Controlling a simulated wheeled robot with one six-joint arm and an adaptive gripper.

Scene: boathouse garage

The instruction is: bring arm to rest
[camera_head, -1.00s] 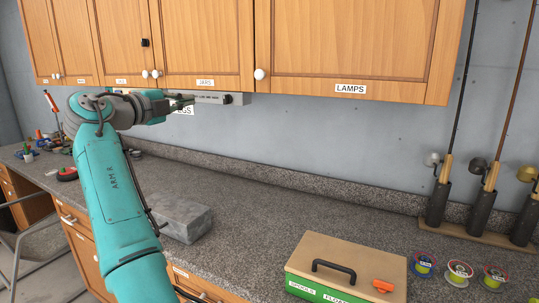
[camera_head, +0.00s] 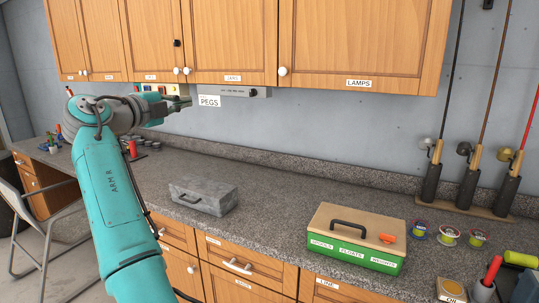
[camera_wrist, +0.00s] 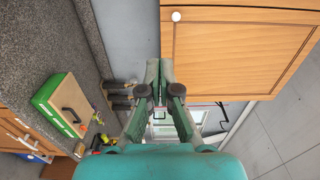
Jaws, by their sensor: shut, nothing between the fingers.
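My teal arm (camera_head: 115,200) reaches up from the lower left of the head view, in front of the counter.
A grey metal box (camera_head: 203,197) and a green toolbox with a tan lid (camera_head: 355,238) stand on the counter (camera_head: 270,195). Spools and upright fishing rods are at the right. Wall cabinets (camera_head: 365,40) hang above. A chair (camera_head: 35,215) stands at the lower left.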

